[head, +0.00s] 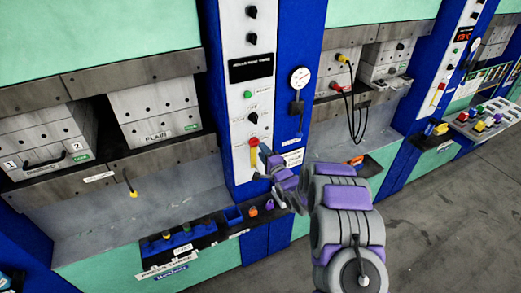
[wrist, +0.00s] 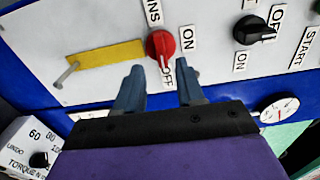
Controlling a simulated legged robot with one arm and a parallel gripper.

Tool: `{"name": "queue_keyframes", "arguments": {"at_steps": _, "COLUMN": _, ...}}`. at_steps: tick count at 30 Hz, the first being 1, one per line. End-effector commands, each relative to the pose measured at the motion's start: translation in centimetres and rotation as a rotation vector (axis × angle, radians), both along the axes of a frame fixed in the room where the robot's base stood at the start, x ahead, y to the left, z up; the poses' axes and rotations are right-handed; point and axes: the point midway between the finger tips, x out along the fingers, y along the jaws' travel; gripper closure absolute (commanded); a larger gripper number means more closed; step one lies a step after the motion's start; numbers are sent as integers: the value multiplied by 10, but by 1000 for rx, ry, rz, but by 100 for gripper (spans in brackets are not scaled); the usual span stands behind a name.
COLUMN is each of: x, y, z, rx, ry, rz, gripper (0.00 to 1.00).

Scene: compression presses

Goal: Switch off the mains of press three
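The red mains knob (wrist: 160,44) is on a white control panel (wrist: 95,25), between ON and OFF labels. A pale mark shows on its lower edge in the wrist view, on the side of the OFF label; its exact setting is hard to read. The knob shows small in the head view (head: 254,142), above a yellow plate (head: 254,158). My gripper (wrist: 162,72) is open, its two fingertips apart just below the knob in the wrist view, with nothing between them. Whether they touch the panel is unclear. In the head view my gripper (head: 266,163) is beside the yellow plate.
A black ON/OFF knob (wrist: 250,29) sits to the right in the wrist view, with a gauge (wrist: 279,108) below. In the head view, a padlock shelf (head: 185,238) lies below left. Another press with hanging cables (head: 355,110) stands at right. The grey floor (head: 450,220) is clear.

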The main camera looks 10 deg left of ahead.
Motion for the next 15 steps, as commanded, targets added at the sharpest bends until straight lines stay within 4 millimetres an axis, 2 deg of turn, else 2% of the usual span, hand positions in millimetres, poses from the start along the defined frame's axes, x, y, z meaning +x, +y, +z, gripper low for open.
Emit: {"name": "queue_keyframes", "arguments": {"at_steps": 15, "x": -68, "y": -49, "z": 0, "rx": -1, "ry": 3, "rz": -5, "gripper": 62}}
